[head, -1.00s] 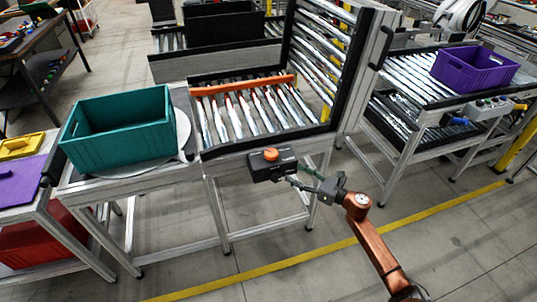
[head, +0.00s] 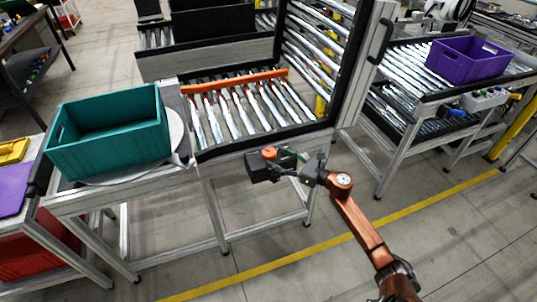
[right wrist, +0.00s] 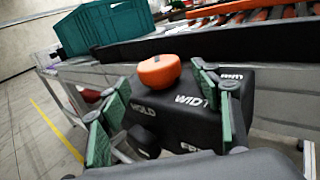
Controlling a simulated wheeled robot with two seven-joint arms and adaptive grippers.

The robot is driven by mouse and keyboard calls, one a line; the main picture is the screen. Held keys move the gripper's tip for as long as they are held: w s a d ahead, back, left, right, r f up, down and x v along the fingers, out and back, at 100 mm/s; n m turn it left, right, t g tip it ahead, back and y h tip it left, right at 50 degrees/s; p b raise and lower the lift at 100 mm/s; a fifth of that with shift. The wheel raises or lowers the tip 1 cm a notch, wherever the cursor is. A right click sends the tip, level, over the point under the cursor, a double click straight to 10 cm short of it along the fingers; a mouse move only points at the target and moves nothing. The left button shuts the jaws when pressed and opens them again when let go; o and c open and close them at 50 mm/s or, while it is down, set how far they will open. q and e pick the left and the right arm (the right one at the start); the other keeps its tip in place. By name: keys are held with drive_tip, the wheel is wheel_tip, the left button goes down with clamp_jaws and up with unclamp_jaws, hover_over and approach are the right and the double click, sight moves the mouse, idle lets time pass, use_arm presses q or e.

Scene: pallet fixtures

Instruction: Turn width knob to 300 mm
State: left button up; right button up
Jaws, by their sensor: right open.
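The width knob (right wrist: 159,71) is a round orange knob on top of a dark control box (right wrist: 180,112). In the head view the knob (head: 269,153) sits on the box (head: 262,170) at the front of the roller conveyor. My right gripper (right wrist: 155,95) is open, its green-padded fingers apart on either side of the knob in the wrist picture, not visibly touching it. In the head view it (head: 292,162) is at the box's right side. My left gripper is out of view.
An orange bar (head: 235,82) lies across the conveyor rollers. A teal crate (head: 110,135) stands on the round plate at left. A purple crate (head: 468,60) is on the right conveyor. The floor in front is clear, with a yellow line.

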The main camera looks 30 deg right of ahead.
sight(276, 157)
drive_tip(key=x, duration=0.2)
drive_tip(key=shift+w+a, duration=0.1)
drive_tip(key=shift+w, duration=0.25)
drive_tip(key=shift+w+a, duration=0.3)
drive_tip(key=shift+w, duration=0.25)
drive_tip(key=shift+c, duration=0.3)
drive_tip(key=c, duration=1)
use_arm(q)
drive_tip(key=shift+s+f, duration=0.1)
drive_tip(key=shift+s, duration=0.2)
use_arm(e)
drive_tip(key=shift+c, duration=0.5)
